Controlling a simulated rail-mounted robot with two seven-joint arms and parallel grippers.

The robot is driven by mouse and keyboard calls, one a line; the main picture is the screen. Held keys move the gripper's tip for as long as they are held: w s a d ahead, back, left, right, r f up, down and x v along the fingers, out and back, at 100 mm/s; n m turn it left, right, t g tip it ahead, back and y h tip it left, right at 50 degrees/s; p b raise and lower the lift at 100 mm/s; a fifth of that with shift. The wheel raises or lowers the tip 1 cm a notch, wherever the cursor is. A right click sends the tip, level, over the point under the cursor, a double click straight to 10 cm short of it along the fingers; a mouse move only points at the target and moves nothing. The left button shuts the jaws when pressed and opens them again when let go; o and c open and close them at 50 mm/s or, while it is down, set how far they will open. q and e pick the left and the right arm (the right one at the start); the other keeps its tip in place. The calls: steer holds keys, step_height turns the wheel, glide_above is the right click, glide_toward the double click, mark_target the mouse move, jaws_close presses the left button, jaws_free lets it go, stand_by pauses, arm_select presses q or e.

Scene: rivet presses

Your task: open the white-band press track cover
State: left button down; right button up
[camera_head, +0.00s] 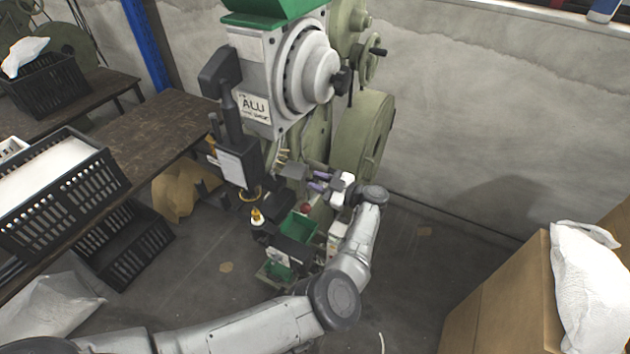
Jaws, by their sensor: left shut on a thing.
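One rivet press (270,85) stands in the middle, with a green hopper on top, a grey round housing and a handwritten "ALU" label. I cannot clearly make out a white band on it. A small grey plate, seemingly the track cover (293,170), sits low on the press's front right. My left gripper (313,181), with purplish fingers, reaches it from the right and is shut on its edge. The exact contact and how far the cover is swung are too small to tell. My right gripper is not in view.
Below the gripper are green bins (300,226) and a red knob (305,208). A dark workbench (150,125) with black crates (62,190) is at left. Cardboard boxes (510,300) with a white sack (590,285) stand at right. Floor between press and boxes is clear.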

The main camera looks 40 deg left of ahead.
arm_select(q)
steer(key=shift+a, duration=0.1)
steer(key=c, duration=1.2)
jaws_free()
steer(key=shift+s, duration=0.1)
steer(key=shift+c, duration=0.2)
steer(key=shift+r, duration=0.15)
steer(key=shift+r, duration=0.4)
step_height(320, 180, up, 3)
steer(key=shift+f, duration=0.2)
steer(key=d+r+p, duration=0.1)
steer(key=d+r, duration=0.6)
steer(key=d, duration=0.4)
steer(key=shift+w+d+r, duration=0.2)
steer(key=shift+w+d, duration=0.05)
steer(key=shift+w, duration=0.05)
